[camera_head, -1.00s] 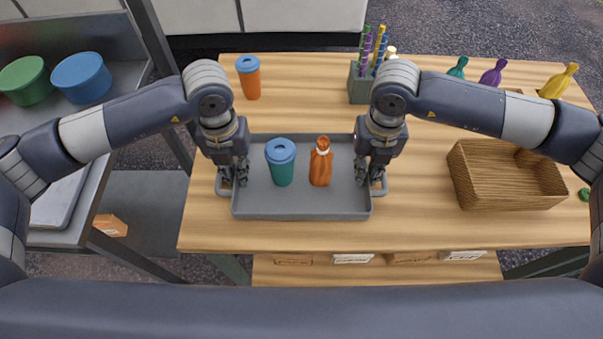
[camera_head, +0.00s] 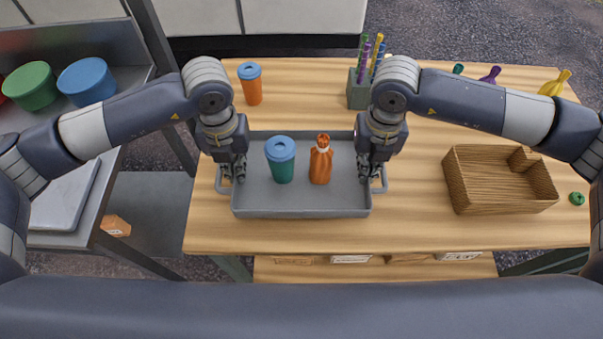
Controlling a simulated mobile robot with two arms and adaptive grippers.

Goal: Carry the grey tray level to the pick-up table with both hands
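The grey tray (camera_head: 300,212) is in the middle of the head view and looks level. It carries a teal cup with a blue lid (camera_head: 281,160) and an orange bottle (camera_head: 321,162), both upright. My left gripper (camera_head: 232,176) is at the tray's left handle and my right gripper (camera_head: 369,174) at its right handle; both look shut on the handles, with the fingertips partly hidden. The tray seems to be a little above the wooden table (camera_head: 410,225), though the gap itself is hard to see.
An orange cup (camera_head: 250,84) and a green straw holder (camera_head: 358,92) stand behind the tray. A wicker basket (camera_head: 499,182) is at the right.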

